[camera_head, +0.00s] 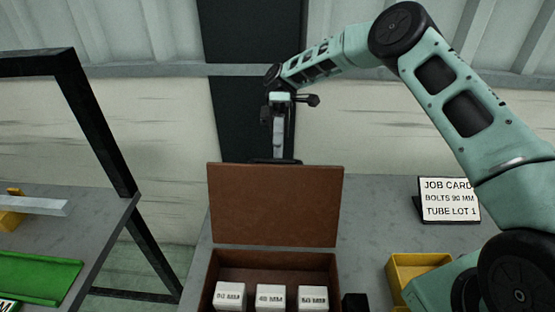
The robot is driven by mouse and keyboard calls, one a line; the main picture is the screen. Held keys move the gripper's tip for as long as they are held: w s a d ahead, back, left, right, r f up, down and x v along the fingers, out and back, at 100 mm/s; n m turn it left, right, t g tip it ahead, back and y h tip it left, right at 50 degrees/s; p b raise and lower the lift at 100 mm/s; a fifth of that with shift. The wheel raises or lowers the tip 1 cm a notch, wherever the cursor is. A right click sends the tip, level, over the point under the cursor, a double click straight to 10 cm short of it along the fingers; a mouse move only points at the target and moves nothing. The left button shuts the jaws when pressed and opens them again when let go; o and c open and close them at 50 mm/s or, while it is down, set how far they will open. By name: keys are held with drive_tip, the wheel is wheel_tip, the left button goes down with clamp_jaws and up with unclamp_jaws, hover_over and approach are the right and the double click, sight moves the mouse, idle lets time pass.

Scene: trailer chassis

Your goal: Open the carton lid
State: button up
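The brown carton (216,262) stands on the grey bench in the head view, cut off by the lower edge. Its lid (275,205) stands raised, nearly upright, at the back of the carton. Inside are three white boxes, marked 90 MM or similar (229,297), 40 MM or similar (270,297) and 50 MM or similar (313,298). My gripper (277,158) is behind and above the lid's top edge. Its fingertips are partly hidden by the lid, so I cannot tell its opening or whether it touches the lid.
A job card (449,201) reading "BOLTS 90 MM, TUBE LOT 1" stands at the right. A yellow bin (415,266) and a small black block (355,303) are right of the carton. A black frame (95,130) and a green tray (35,275) are at the left.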

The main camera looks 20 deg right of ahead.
drive_tip(key=shift+v, duration=1.25)
